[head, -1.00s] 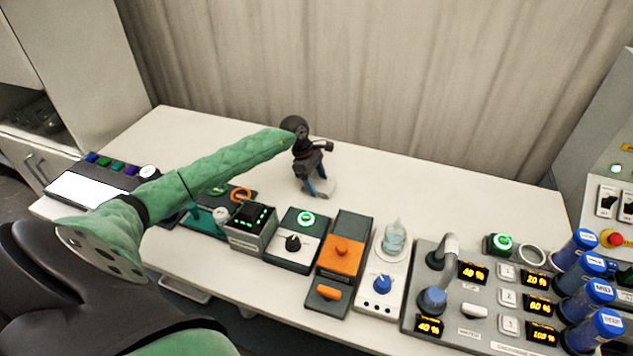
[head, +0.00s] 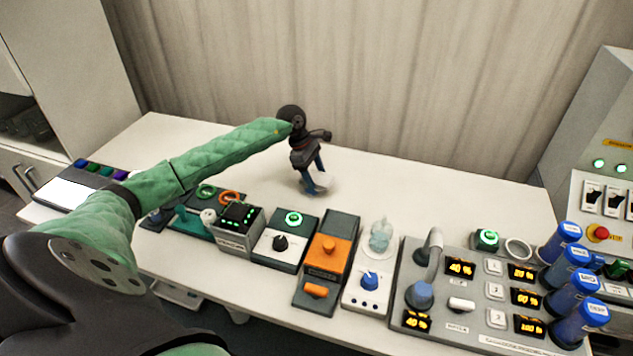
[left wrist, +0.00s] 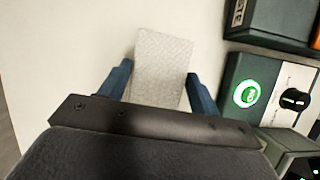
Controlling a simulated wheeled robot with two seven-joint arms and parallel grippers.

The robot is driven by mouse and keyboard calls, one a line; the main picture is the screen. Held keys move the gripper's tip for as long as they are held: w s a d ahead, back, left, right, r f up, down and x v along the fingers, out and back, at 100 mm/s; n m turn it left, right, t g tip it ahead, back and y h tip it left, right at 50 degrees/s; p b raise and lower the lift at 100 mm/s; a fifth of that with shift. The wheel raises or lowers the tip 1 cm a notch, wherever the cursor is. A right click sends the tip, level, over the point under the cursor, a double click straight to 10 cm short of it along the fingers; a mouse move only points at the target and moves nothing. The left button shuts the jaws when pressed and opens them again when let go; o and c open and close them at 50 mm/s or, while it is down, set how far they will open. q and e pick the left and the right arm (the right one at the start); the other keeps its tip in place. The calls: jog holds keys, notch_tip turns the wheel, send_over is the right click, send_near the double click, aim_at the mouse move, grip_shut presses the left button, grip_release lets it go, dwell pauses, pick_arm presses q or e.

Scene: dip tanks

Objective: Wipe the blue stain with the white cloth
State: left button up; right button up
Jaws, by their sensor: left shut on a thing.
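The white cloth (left wrist: 162,62) shows in the left wrist view as a pale, textured rectangular piece between the two blue fingers of my left gripper (left wrist: 160,88). In the head view my left gripper (head: 313,184) points down at the bare white table behind the row of devices. It is shut on the cloth (head: 326,182), which appears low at the table surface; whether it touches cannot be told. No blue stain shows in either view; it may be hidden under the cloth or gripper. My right gripper is not in view.
A row of devices lines the front of the white table (head: 440,185), including an orange-knobbed box (head: 328,255), a glass vessel (head: 381,236) and a grey panel (head: 470,295) with displays. Blue-capped tubes (head: 580,320) stand at right. Table behind the devices is clear.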

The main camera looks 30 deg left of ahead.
pick_arm(q)
jog(key=shift+r, duration=1.65)
jog(key=shift+f, duration=0.1)
